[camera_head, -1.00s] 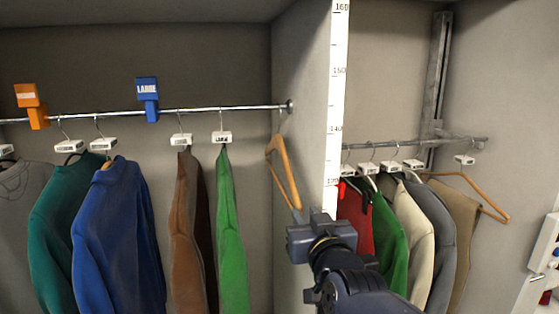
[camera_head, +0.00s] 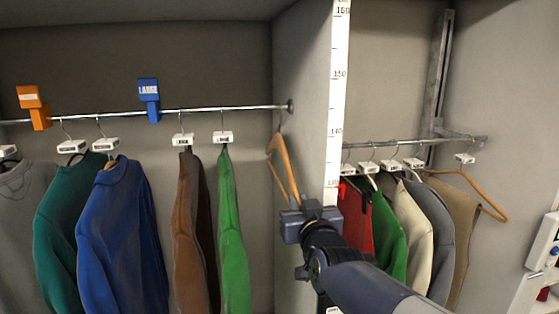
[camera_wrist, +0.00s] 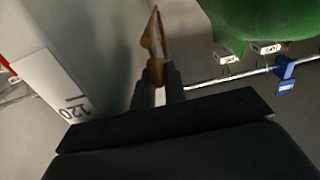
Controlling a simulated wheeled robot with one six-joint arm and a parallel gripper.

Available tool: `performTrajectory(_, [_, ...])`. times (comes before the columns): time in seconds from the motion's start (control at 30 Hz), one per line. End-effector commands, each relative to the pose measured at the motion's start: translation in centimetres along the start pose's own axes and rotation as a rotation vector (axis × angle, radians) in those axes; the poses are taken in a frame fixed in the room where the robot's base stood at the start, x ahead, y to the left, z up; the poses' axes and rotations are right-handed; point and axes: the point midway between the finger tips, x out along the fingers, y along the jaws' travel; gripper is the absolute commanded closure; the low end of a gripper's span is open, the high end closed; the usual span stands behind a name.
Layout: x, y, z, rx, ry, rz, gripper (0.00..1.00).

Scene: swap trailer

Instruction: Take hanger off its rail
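A bare wooden hanger (camera_head: 284,168) hangs near the right end of the left rail (camera_head: 215,109), beside the partition wall. It is seen nearly edge-on. My gripper (camera_head: 297,212) is at the lower end of this hanger in the head view. In the wrist view the hanger (camera_wrist: 152,40) stands in line with my gripper (camera_wrist: 158,70), its near end between the two fingertips. The fingers look apart, with a pale gap between them. Whether they touch the wood cannot be told. The hanger's hook is still over the rail in the head view.
Green (camera_head: 232,230), brown (camera_head: 188,230) and blue (camera_head: 122,235) garments hang left of the hanger. An orange tag (camera_head: 34,105) and a blue tag (camera_head: 149,98) sit on the rail. The partition with a white ruler (camera_head: 337,100) separates a right rail (camera_head: 400,142) with several garments.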

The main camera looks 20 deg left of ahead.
Motion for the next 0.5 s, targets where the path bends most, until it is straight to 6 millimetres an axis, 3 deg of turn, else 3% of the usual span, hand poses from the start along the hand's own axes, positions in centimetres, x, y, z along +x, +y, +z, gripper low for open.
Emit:
performTrajectory(0.1, [-0.01,0.0,0.0,0.0,0.0,0.0,1.0])
performTrajectory(0.5, [-0.02,0.0,-0.06,0.0,0.001,0.0,1.0])
